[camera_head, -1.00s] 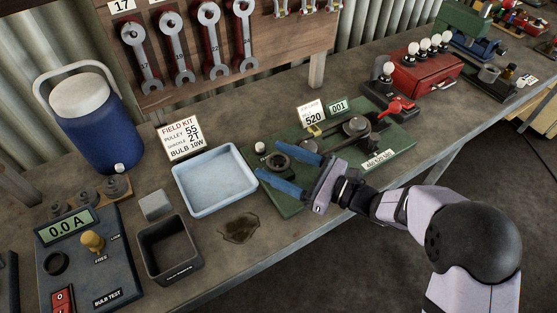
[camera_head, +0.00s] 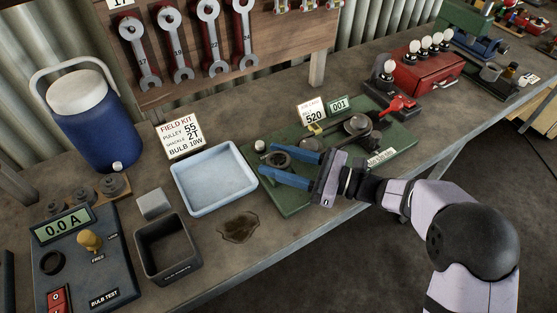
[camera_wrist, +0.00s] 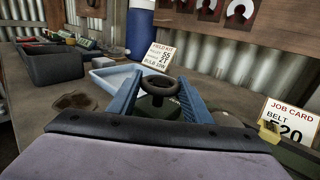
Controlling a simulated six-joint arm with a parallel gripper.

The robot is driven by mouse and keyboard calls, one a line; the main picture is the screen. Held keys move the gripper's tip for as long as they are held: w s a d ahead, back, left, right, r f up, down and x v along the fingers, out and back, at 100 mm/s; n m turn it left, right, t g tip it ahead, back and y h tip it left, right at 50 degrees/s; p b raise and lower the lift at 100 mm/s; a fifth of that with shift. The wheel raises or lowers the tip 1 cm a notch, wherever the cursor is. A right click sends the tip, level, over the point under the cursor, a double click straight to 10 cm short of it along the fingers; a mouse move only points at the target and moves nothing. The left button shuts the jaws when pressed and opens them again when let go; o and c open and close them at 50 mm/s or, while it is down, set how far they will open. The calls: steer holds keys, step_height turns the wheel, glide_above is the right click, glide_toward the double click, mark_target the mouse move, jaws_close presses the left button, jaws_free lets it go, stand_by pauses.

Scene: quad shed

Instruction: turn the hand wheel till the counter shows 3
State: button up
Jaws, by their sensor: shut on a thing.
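The hand wheel (camera_head: 270,156) is a small black ring at the left end of a green baseplate (camera_head: 400,139). It also shows in the wrist view (camera_wrist: 163,91), between my two blue fingers. My gripper (camera_head: 280,163) reaches in from the right, low over the plate, and is shut on the hand wheel; the exact contact at the fingertips is partly hidden. The counter (camera_head: 339,104) is a small green display at the back of the plate and reads 001.
A job card (camera_head: 312,112) reading 520 stands behind the plate. Pulleys and a belt (camera_head: 358,125) sit right of the wheel. A light blue tray (camera_head: 193,210) lies just left of the plate. A dark stain (camera_head: 238,227) marks the bare bench in front.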

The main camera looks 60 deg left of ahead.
steer(key=o, duration=1.1)
steer(key=shift+c, duration=0.2)
steer(key=shift+b+v, duration=0.95)
steer(key=shift+v, duration=2.7)
